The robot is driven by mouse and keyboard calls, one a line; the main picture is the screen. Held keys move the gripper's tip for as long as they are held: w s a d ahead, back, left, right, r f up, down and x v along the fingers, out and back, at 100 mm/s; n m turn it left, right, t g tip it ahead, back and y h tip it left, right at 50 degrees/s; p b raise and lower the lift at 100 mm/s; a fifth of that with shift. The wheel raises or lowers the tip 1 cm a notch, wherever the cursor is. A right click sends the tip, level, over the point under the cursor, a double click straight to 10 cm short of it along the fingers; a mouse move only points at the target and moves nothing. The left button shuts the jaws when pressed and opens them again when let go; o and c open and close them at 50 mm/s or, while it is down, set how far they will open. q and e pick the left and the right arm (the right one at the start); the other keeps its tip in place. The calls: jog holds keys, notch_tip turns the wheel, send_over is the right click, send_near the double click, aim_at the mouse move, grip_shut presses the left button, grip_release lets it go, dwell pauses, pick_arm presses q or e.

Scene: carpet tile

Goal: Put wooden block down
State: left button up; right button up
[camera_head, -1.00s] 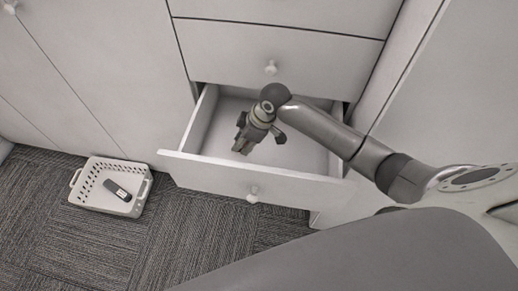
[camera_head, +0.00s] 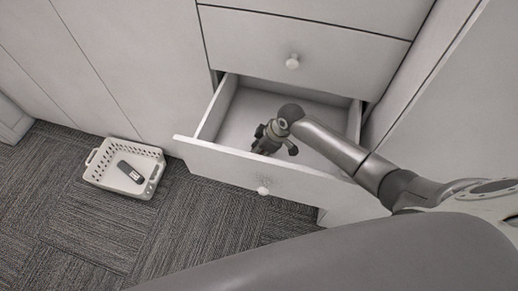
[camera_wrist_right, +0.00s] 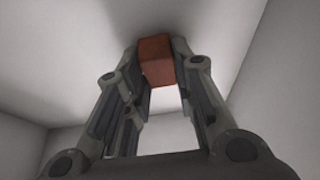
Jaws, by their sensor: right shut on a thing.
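My right gripper (camera_head: 268,143) is inside the open drawer (camera_head: 218,162), pointing down. In the right wrist view the gripper (camera_wrist_right: 157,65) is shut on the wooden block (camera_wrist_right: 156,60), a reddish-brown piece between the fingertips. The block is close to the pale drawer floor; I cannot tell whether it touches it. In the head view the block is hidden by the gripper. My left gripper is not in view.
A white basket (camera_head: 98,168) with a dark remote-like item (camera_head: 130,172) in it stands on the grey carpet at left. A closed drawer (camera_head: 309,45) is above the open one. The drawer floor around the gripper looks clear.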

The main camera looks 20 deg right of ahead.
jog(key=o, duration=0.8)
jog(key=shift+d+r, duration=0.15)
jog(key=shift+r, duration=0.35)
jog(key=v, duration=1.1)
jog(key=shift+s+r+p, duration=0.1)
jog(key=shift+p, duration=0.25)
jog(key=shift+r, duration=0.1)
